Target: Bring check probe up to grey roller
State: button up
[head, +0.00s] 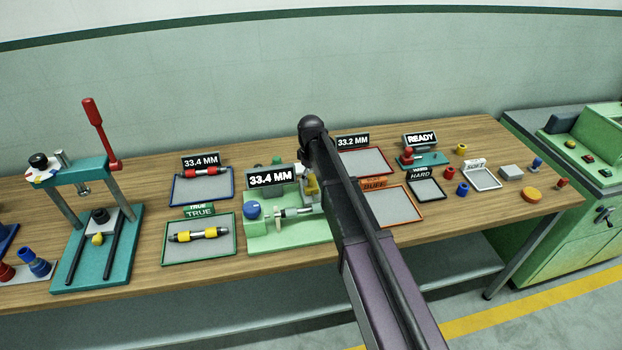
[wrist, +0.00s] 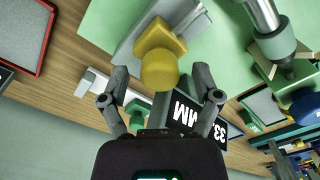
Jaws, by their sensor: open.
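The green measuring fixture (head: 290,235) stands mid-bench, with a blue knob (head: 252,208) on its left. The grey roller (head: 291,212) lies level across it; its end shows at the upper right of the wrist view (wrist: 262,12). A yellow knob on a grey block, seemingly the check probe (wrist: 160,62), is at the fixture's right end; it also shows beside my arm in the head view (head: 312,186). My gripper (wrist: 160,82) is open, with the yellow knob between and just beyond its fingertips. No grip on it shows. My arm hides part of the fixture's right side.
A 33.4 MM display (head: 270,178) stands behind the fixture. A green-rimmed tray with a yellow-ended roller (head: 199,234) is left of it, and a teal press (head: 98,250) farther left. Orange-rimmed BUFF tray (head: 393,205) and small parts lie right.

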grip_shut()
jog(key=shift+s+d, duration=0.2)
jog(key=shift+s, duration=0.45)
jog(key=shift+s+d, duration=0.15)
jog(key=shift+s, duration=0.45)
grip_release()
jog(key=shift+w, duration=0.15)
